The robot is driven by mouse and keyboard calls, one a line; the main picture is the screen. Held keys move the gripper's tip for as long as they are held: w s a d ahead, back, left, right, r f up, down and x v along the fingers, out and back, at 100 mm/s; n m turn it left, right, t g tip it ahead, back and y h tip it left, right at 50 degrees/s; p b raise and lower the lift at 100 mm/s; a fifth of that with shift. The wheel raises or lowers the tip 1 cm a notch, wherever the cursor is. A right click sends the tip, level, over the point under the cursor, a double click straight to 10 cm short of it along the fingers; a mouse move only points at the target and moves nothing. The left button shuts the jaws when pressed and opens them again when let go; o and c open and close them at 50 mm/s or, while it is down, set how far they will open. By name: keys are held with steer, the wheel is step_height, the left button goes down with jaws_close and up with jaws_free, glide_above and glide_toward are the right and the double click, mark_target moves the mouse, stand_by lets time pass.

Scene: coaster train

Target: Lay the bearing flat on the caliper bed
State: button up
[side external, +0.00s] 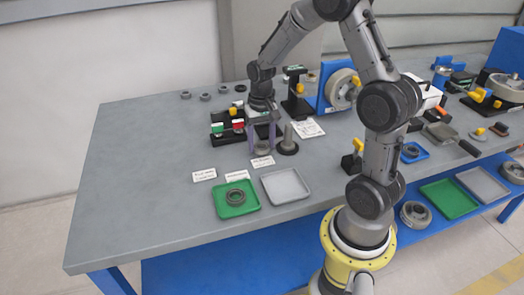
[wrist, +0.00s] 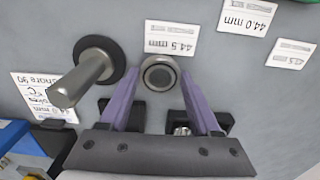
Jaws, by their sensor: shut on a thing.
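My gripper (side external: 262,144) has two purple fingers pointing down at the bench, and they are shut on the grey bearing (side external: 262,148). In the wrist view the bearing (wrist: 161,75) is a round ring with a dark inner band and pale centre, between the fingertips (wrist: 162,80). It is at or just above the bench beside a label card; I cannot tell whether it touches the bench.
A grey post on a dark round base (side external: 288,146) stands close to the right of my gripper. A green tray (side external: 223,212) with rings and an empty grey tray (side external: 286,186) lie in front. Several rings lie at the back. The bench's left side is clear.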

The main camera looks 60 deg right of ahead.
steer(key=shift+r, duration=1.8)
steer(key=shift+r, duration=0.2)
step_height(320, 180, up, 6)
steer(key=w+d+f+m, duration=0.1)
steer(key=w+d+m, duration=0.2)
steer(key=d+m, duration=0.1)
steer(key=w+d+f+m, duration=0.2)
steer(key=w+d+m, duration=0.1)
steer(key=d, duration=0.4)
steer(key=w+d+f+m, duration=0.1)
steer(key=w+d+m, duration=0.2)
steer(key=d+m, duration=0.2)
steer(key=shift+w+d+f+h, duration=0.2)
steer(key=shift+d+h, duration=0.1)
steer(key=shift+d, duration=0.3)
steer(key=shift+f, duration=0.4)
steer(key=shift+f, duration=2.2)
